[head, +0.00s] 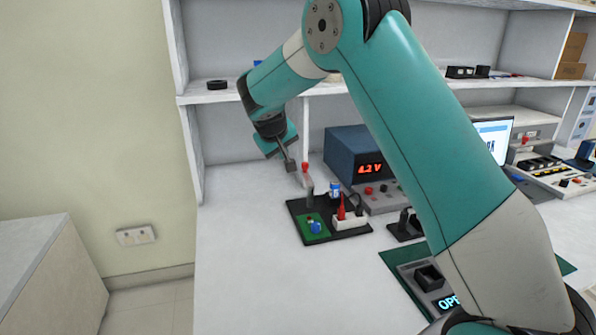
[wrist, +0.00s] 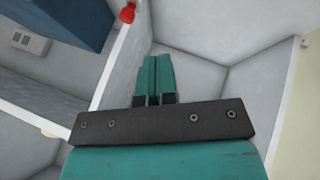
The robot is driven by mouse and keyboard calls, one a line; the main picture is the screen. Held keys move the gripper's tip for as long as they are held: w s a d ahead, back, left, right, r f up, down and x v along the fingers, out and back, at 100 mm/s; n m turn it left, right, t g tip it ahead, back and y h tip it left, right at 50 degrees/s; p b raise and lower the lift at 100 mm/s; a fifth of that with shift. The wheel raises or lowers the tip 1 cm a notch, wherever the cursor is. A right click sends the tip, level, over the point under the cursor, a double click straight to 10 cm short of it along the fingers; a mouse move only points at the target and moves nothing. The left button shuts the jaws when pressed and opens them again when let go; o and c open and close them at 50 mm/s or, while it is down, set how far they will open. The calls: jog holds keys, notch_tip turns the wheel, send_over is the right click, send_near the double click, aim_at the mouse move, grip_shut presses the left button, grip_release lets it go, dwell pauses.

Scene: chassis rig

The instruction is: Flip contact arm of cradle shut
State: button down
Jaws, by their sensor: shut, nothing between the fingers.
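A pale bar with a red knob (head: 305,167) stands raised and tilted at the back left of a black tray (head: 357,233); it looks like the contact arm, but its hinge is hard to make out. The red knob also shows at the top of the wrist view (wrist: 128,12). My gripper (head: 290,166) is shut and empty, close to the left of the knob in the head view; a small gap or touch cannot be told. In the wrist view its fingers (wrist: 155,80) are together. A grey device with a black socket (head: 430,277) has a partly hidden display reading "OPE".
The black tray also holds a dark post (head: 310,198), a battery-like cylinder (head: 335,188), a red probe (head: 341,208) and a green board (head: 312,232). A blue supply (head: 352,152) reads 4.2 V. A shelf (head: 220,97) runs above. The front left bench is clear.

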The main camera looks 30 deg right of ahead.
jog(key=shift+d, duration=0.1)
send_near(307, 174)
jog(key=w+a+f, duration=0.3)
jog(key=w+f, duration=0.1)
jog(key=shift+w+d+p, duration=0.1)
jog(key=shift+d+p, duration=0.25)
jog(key=shift+d, duration=0.65)
jog(key=shift+w+d+p, duration=0.15)
jog(key=shift+d+p, duration=0.2)
jog(key=shift+d, duration=0.65)
